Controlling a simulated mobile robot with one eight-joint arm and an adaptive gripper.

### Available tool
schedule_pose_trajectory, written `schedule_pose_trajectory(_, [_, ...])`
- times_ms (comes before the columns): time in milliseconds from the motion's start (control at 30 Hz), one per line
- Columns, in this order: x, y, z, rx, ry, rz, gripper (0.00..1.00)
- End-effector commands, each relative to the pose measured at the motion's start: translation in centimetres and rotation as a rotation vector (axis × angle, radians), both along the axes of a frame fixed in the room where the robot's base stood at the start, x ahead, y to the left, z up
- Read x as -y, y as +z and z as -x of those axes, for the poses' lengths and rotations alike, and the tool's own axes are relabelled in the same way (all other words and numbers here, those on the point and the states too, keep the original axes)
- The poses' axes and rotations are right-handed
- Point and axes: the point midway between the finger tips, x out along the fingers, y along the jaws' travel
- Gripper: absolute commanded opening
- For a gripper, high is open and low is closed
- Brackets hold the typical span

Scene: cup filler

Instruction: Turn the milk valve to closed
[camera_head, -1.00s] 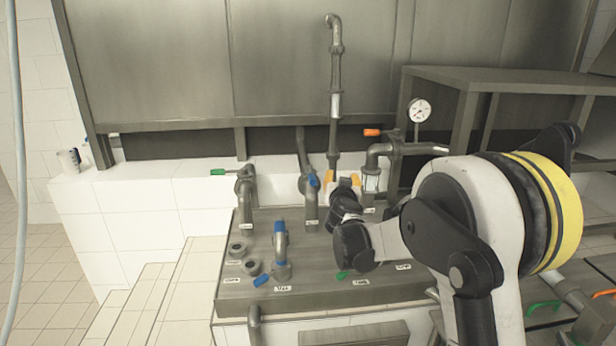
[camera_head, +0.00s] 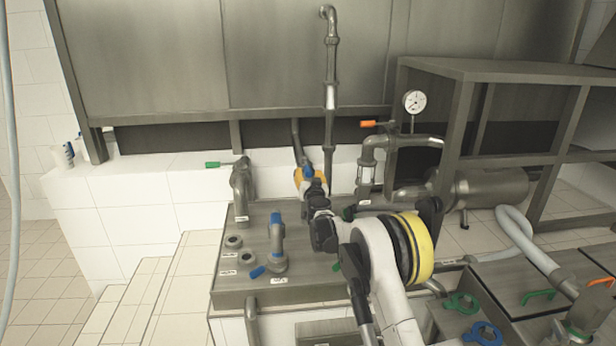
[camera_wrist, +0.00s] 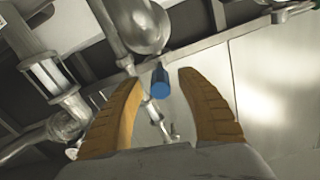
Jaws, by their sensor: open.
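My gripper (camera_head: 311,177) is at the middle pipe valve on the metal counter, with its two ribbed yellow-orange fingers spread. The blue valve handle (camera_wrist: 160,82) shows between the fingers in the wrist view, with gaps on both sides. In the head view my gripper and wrist largely hide this valve, and a bit of its blue handle (camera_head: 308,171) shows. The labels are too small to read, so I cannot tell which valve is marked milk.
A blue-handled tap (camera_head: 277,245) stands on the metal counter (camera_head: 235,287), left of my arm. A pressure gauge (camera_head: 414,102) and a metal rack (camera_head: 470,75) are at right. A tall vertical pipe (camera_head: 331,80) rises behind my gripper.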

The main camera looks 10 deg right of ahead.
Motion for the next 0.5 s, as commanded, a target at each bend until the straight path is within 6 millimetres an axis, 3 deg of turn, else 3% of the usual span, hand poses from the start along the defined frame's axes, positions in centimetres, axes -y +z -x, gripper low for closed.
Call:
schedule_pose_trajectory(133, [0.01, -0.03, -1.28, 0.000, 0.000, 0.000, 0.46])
schedule_pose_trajectory(433, [0.01, 0.10, -1.53, 0.000, 0.000, 0.000, 0.46])
schedule_pose_trajectory(467, [0.01, 0.09, -1.53, 0.000, 0.000, 0.000, 0.41])
schedule_pose_trajectory(500, [0.02, 0.09, -1.53, 0.000, 0.000, 0.000, 0.29])
